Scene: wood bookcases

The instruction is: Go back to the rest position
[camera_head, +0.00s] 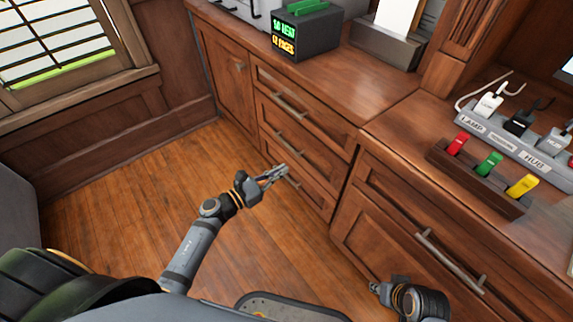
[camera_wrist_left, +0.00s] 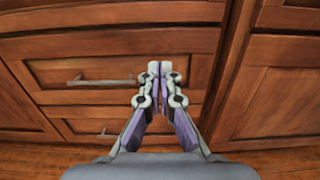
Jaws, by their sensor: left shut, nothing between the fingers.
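My left gripper (camera_head: 284,170) reaches out from the lower left in the head view. It is in front of the lower drawers of the wooden cabinet and overlaps the bottom drawer's handle in the picture. In the left wrist view its fingers (camera_wrist_left: 160,72) are together with nothing between them. My right gripper (camera_head: 378,288) is at the bottom right in the head view, low in front of the right cabinet. Its fingers cannot be made out.
The cabinet drawers (camera_head: 305,125) are shut. The right cabinet has a long handle (camera_head: 450,261) near my right arm. On the counter stand a black sign box (camera_head: 306,38), a labelled power strip (camera_head: 520,142) and a wooden rack (camera_head: 475,178) with coloured pieces. Wood floor (camera_head: 120,195) is clear at left.

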